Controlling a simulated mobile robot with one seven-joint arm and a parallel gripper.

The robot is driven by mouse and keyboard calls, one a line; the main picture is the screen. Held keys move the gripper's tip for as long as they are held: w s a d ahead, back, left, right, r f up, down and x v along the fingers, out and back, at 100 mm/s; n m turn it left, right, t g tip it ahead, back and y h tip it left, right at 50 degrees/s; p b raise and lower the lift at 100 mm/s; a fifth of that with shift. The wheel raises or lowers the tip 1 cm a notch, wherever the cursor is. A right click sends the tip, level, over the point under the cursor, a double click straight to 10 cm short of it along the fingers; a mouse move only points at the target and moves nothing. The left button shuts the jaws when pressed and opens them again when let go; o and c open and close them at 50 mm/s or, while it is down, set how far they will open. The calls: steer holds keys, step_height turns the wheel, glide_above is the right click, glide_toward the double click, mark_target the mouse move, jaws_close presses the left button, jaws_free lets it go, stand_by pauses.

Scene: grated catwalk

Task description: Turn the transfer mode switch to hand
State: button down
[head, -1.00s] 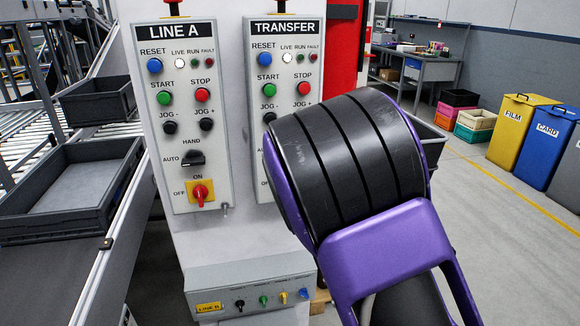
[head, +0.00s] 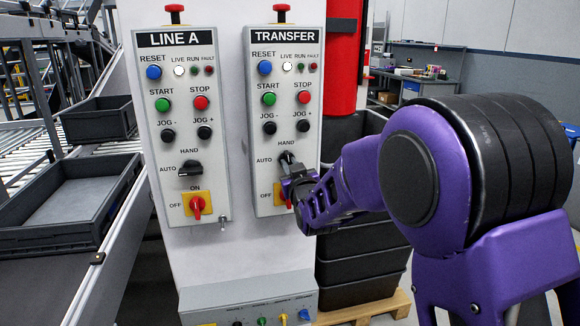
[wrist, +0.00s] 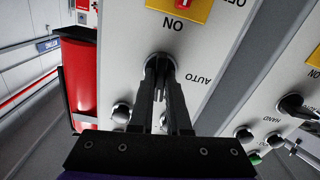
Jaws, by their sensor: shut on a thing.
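The TRANSFER panel (head: 312,110) is the right one of two light grey panels on a white column. Its mode switch (head: 284,157) is a black knob between the HAND label above and the AUTO label to its left. My gripper (head: 287,164) is at this knob, reaching in from the right. In the wrist view, the two black fingertips (wrist: 159,72) are closed around the switch knob (wrist: 158,58), with AUTO printed beside it. The fingers cover most of the knob, so I cannot tell which way it points.
The LINE A panel (head: 182,110) to the left has a similar black mode switch (head: 190,169). A red and yellow ON/OFF switch (head: 281,194) sits just below the gripped knob. Black crates (head: 360,270) are stacked on a pallet (head: 375,308) to the right.

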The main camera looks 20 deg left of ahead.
steer(key=shift+m, duration=0.9)
steer(key=c, duration=0.9)
jaws_free()
steer(key=v, duration=1.7)
steer(key=shift+s, duration=0.25)
steer(key=shift+w, duration=0.1)
